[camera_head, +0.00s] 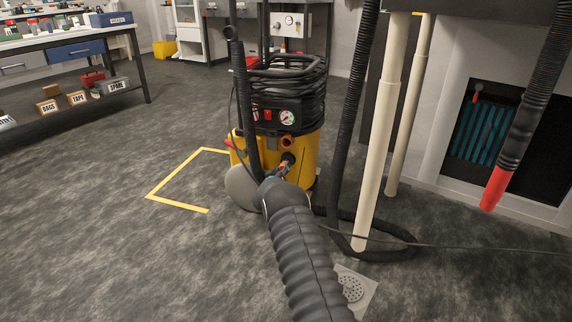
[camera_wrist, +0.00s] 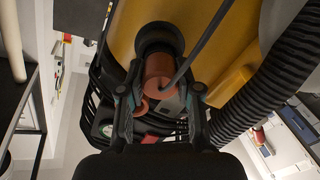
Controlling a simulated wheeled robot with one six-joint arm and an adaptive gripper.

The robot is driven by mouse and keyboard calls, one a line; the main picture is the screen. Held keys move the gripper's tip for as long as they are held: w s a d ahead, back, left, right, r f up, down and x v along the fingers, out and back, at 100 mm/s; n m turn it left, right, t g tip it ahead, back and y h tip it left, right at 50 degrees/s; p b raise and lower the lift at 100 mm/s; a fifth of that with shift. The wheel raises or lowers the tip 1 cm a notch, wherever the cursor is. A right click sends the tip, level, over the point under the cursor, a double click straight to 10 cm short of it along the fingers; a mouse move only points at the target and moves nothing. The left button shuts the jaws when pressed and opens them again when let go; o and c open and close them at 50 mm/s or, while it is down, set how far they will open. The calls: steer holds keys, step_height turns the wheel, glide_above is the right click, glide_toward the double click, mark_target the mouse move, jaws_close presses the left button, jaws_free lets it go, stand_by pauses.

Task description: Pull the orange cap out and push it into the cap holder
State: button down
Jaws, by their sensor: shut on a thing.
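The orange cap (camera_wrist: 158,66) is between my two fingers in the wrist view. My gripper (camera_wrist: 160,90) is shut on it, a finger at each side. The cap's far end meets a round black port (camera_wrist: 158,38) on the yellow vacuum drum; I cannot tell how far it sits inside. A smaller orange-brown round fitting (camera_wrist: 140,107) shows just beside the cap, partly hidden; it may be the cap holder. In the head view my gripper (camera_head: 284,168) is at the front of the yellow vacuum (camera_head: 308,170), below an orange-brown fitting (camera_head: 287,142). My arm hides part of the drum.
A thin dark cord or rod (camera_wrist: 200,45) crosses in front of the cap in the wrist view. A black ribbed hose (camera_wrist: 265,80) runs close at the right. Pale pipes (camera_head: 378,130) and a looped hose stand right of the vacuum.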

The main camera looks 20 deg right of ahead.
steer(key=shift+p+v, duration=0.8)
steer(key=shift+v, duration=2.1)
step_height(320, 180, up, 9)
steer(key=p, duration=0.3)
steer(key=shift+w+d+r, duration=0.2)
steer(key=shift+d+r, duration=0.05)
stand_by(0.8)
steer(key=shift+b, duration=0.45)
stand_by(1.6)
steer(key=shift+b+x, duration=0.4)
steer(key=shift+x, duration=0.6)
